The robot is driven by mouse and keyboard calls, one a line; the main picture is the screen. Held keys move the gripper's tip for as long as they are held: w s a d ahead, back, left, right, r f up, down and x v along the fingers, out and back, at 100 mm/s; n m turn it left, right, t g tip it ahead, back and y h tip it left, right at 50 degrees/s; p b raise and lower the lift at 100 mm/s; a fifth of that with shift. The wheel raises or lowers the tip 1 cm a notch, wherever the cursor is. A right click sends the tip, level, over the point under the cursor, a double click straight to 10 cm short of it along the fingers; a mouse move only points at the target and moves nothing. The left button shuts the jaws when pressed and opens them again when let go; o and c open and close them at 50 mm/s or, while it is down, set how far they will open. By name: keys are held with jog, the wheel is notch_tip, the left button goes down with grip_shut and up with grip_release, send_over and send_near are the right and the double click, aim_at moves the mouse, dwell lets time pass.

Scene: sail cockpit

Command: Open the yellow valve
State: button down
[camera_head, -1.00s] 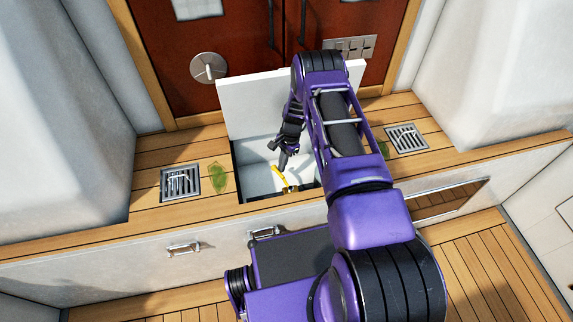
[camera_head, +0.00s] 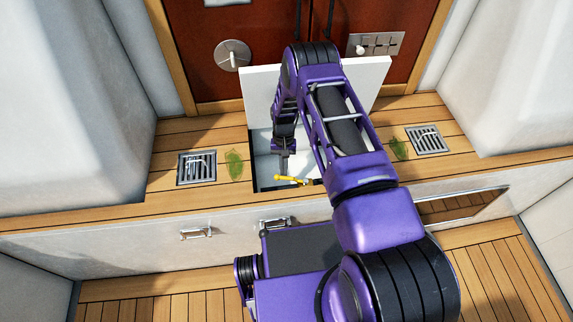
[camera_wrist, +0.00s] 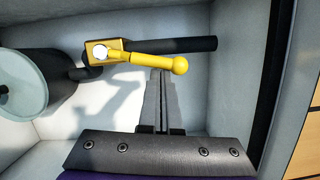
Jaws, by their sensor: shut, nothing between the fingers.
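The yellow valve handle (camera_wrist: 145,61) is a lever with a ball end, pivoting on a brass valve body (camera_wrist: 99,51). In the wrist view it points right, slightly slanted and almost in line with the dark pipe (camera_wrist: 180,45). In the head view the handle (camera_head: 290,179) lies nearly level inside the open locker, ball end to the left. My gripper (camera_wrist: 160,72) is shut and empty, its fingertips at the handle just short of the ball. I cannot tell whether they touch. My gripper also shows in the head view (camera_head: 284,171); my arm partly hides the locker.
The raised white hatch lid (camera_head: 259,92) stands behind the locker. The locker opening has close walls and a wooden rim. A pale round vessel (camera_wrist: 22,85) sits left of the valve. Metal drain grates (camera_head: 197,168) lie flush in the wooden bench.

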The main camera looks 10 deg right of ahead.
jog(key=shift+s+a+n+h, duration=0.35)
jog(key=shift+s+n, duration=0.4)
jog(key=shift+n, duration=0.45)
jog(key=shift+r, duration=0.1)
jog(key=p+v, duration=0.2)
jog(key=v, duration=1.5)
jog(key=shift+s+r, duration=0.1)
jog(key=shift+r, duration=0.05)
